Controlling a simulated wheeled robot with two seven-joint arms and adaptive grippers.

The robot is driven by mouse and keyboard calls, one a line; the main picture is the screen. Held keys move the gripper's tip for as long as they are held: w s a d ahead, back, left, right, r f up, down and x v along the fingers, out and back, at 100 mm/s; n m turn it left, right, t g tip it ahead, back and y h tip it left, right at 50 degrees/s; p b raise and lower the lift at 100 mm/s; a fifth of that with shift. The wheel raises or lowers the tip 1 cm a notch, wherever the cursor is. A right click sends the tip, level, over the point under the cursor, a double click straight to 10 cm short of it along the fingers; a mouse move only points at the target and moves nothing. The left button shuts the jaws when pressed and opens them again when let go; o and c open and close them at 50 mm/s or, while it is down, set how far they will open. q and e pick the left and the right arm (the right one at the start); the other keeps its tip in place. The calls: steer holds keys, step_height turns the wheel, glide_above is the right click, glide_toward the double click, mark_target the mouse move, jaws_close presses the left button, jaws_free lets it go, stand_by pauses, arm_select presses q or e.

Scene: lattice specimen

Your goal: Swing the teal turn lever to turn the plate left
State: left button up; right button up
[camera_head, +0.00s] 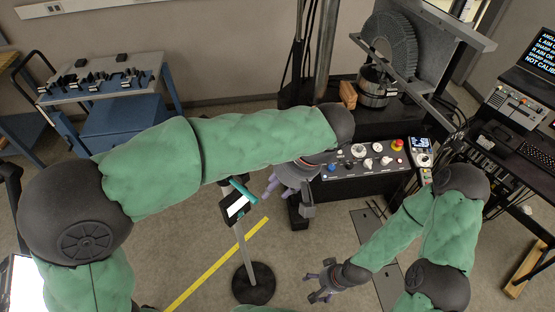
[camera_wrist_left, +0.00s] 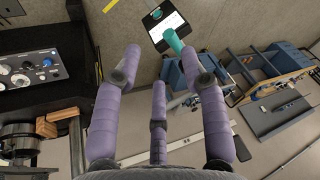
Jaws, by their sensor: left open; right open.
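The teal turn lever (camera_head: 243,190) sticks up from a small head with a white label (camera_head: 238,206) on a grey post in the head view. In the left wrist view the lever (camera_wrist_left: 173,41) is just past the fingertips, nearest the right-hand finger. My left gripper (camera_head: 272,188) is open and empty, its fingers pointing at the lever from the right; I cannot tell if they touch it. My right gripper (camera_head: 318,288) is open and empty, low above the floor. A grey round toothed plate (camera_head: 391,43) stands on the machine at the back; I cannot tell if this is the plate meant.
The post stands on a round black base (camera_head: 254,284) beside a yellow floor strip (camera_head: 213,268). A control panel (camera_head: 362,162) with knobs is right of my left gripper. A blue cart (camera_head: 105,85) is at the back left. Floor around the post is clear.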

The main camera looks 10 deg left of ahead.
mark_target(257, 201)
arm_select(q)
steer(key=shift+n, duration=0.3)
steer(key=x, duration=0.6)
steer(key=a+x, duration=0.1)
steer(key=x, duration=0.1)
steer(key=shift+w+a+f, duration=0.1)
steer(key=shift+w+a, duration=0.05)
steer(key=shift+a, duration=0.1)
